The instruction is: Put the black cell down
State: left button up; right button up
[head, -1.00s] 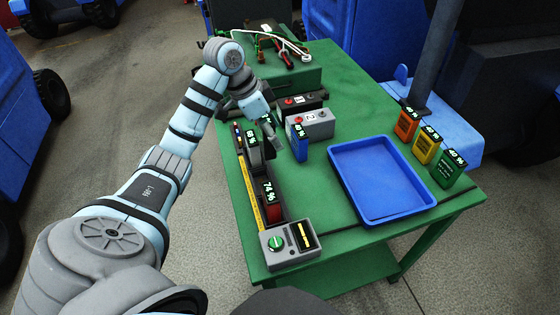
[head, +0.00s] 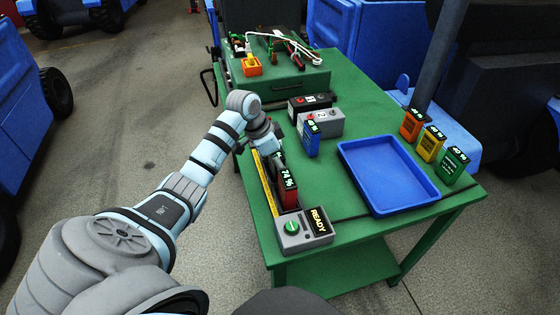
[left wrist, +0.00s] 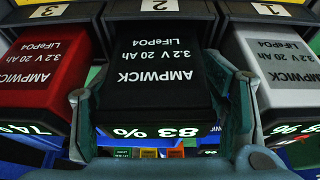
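The black cell (left wrist: 158,75) reads 83 % and sits between the fingers of my left gripper (left wrist: 162,110), which touch its two sides. It is in line with the slot marked 2, between the red cell (left wrist: 38,75) at slot 3 and the grey cell (left wrist: 280,75) at slot 1. I cannot tell whether its base rests on the slot floor. In the head view my left gripper (head: 276,152) is low over the rack, behind the red cell (head: 288,186) reading 74 %, and the black cell is mostly hidden. My right gripper is not in view.
A charger box (head: 294,228) showing READY stands at the rack's front end. A blue cell (head: 312,140) and a grey battery block (head: 325,121) are right of the rack. An empty blue tray (head: 390,178) lies farther right, beside orange, yellow and green cells (head: 455,164).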

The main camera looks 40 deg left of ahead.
pick_arm(q)
jog(key=shift+r, duration=0.25)
jog(key=p+v, duration=0.1)
jog(key=v, duration=1)
jog(key=shift+s+r+p, duration=0.15)
jog(key=shift+r+p, duration=0.15)
jog(key=shift+p, duration=0.1)
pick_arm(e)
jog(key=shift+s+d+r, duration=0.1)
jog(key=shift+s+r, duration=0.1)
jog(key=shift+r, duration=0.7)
pick_arm(q)
jog(key=shift+a, duration=0.1)
